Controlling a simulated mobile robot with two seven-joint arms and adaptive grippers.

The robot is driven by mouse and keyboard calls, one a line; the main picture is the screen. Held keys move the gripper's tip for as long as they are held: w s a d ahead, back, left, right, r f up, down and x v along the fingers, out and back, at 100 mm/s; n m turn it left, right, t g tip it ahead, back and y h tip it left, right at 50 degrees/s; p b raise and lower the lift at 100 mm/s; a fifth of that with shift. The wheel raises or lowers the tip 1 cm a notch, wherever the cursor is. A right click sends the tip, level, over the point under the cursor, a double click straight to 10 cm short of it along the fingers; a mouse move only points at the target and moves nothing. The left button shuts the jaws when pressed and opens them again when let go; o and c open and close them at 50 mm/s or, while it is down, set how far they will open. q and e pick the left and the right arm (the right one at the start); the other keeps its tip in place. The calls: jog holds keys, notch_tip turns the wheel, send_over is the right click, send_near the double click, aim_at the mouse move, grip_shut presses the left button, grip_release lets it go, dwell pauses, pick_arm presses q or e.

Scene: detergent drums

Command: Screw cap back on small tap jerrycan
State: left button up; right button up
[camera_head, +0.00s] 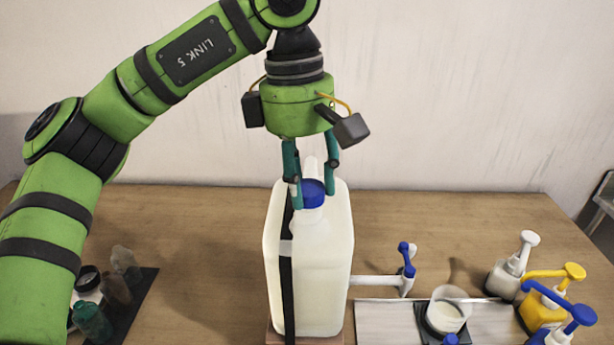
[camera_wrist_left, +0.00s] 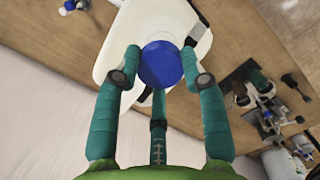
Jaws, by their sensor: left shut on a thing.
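The small tap jerrycan (camera_head: 325,265) is a translucent white canister standing upright on a brown base, with a white tap with a blue lever (camera_head: 405,262) at its right side. A blue cap (camera_head: 312,192) sits at the top of its neck. My left gripper (camera_head: 313,200) comes down from above with its teal fingers around the cap. In the left wrist view the gripper (camera_wrist_left: 160,70) is shut on the blue cap (camera_wrist_left: 161,64), with the white jerrycan (camera_wrist_left: 165,22) behind it. Whether the threads are engaged is hidden. My right gripper is not in view.
Grey, yellow and blue pump bottles (camera_head: 545,305) stand farther right. Small bottles (camera_head: 110,290) sit on a dark mat at left. The table behind the jerrycan is clear.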

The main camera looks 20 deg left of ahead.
pick_arm(q)
jog(key=shift+f+b, duration=0.9)
jog(key=shift+f, duration=0.3)
jog(key=shift+c, duration=0.3)
dwell(1.5)
jog(key=m+p, duration=0.2)
jog(key=m, duration=0.2)
jog(key=shift+f+m+g+p, duration=0.1)
jog(key=shift+m+g+p, duration=0.3)
jog(key=shift+m, duration=0.5)
jog(key=shift+m+p, duration=0.6)
jog(key=shift+m+y+p, duration=0.3)
jog(key=shift+m+p, duration=0.3)
jog(key=shift+m, duration=0.6)
jog(key=shift+m+p, duration=0.35)
jog(key=shift+m, duration=0.75)
